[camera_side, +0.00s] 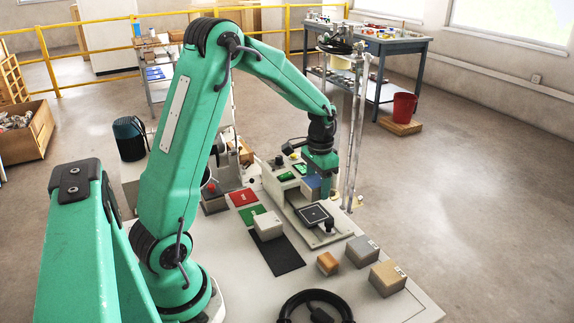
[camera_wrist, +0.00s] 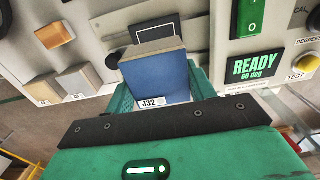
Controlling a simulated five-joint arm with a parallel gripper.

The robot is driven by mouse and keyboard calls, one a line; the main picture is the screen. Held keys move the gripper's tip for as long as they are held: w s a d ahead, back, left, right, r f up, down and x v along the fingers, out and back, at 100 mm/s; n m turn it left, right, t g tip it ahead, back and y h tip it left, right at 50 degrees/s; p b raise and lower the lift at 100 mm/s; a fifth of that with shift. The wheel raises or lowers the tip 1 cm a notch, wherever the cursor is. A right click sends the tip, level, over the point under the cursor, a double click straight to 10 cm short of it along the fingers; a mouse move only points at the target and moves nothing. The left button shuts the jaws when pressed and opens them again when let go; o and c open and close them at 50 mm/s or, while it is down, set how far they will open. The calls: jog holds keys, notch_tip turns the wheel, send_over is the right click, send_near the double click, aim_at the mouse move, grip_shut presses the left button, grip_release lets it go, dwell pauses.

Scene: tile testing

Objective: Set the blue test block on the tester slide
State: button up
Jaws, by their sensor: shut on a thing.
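The blue test block (camera_wrist: 157,76), labelled J32, is between the jaws of my gripper (camera_wrist: 162,92) in the wrist view. In the side view my gripper (camera_side: 321,180) is over the tester (camera_side: 292,190), with part of the blue block (camera_side: 312,183) showing at its left. The tester slide (camera_side: 314,215) is a dark square plate with a white outline, bare, in front of the block. Part of the slide (camera_wrist: 157,31) shows beyond the block in the wrist view. The gap under the block cannot be judged. The tester display (camera_wrist: 254,66) reads READY, 60 deg.
An orange block (camera_side: 328,263), a grey block (camera_side: 362,251) and a tan block (camera_side: 388,278) stand right of a black mat (camera_side: 279,259). A pale block (camera_side: 268,226) stands at that mat's far end. A black ring (camera_side: 316,303) lies at the front. A metal post rises beside the tester.

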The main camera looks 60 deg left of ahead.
aim_at(316, 213)
jog(key=shift+f, duration=3.15)
jog(key=shift+f, duration=0.3)
jog(key=o, duration=1.7)
jog(key=shift+r, duration=0.1)
jog(key=shift+r, duration=2.85)
jog(key=shift+r, duration=0.1)
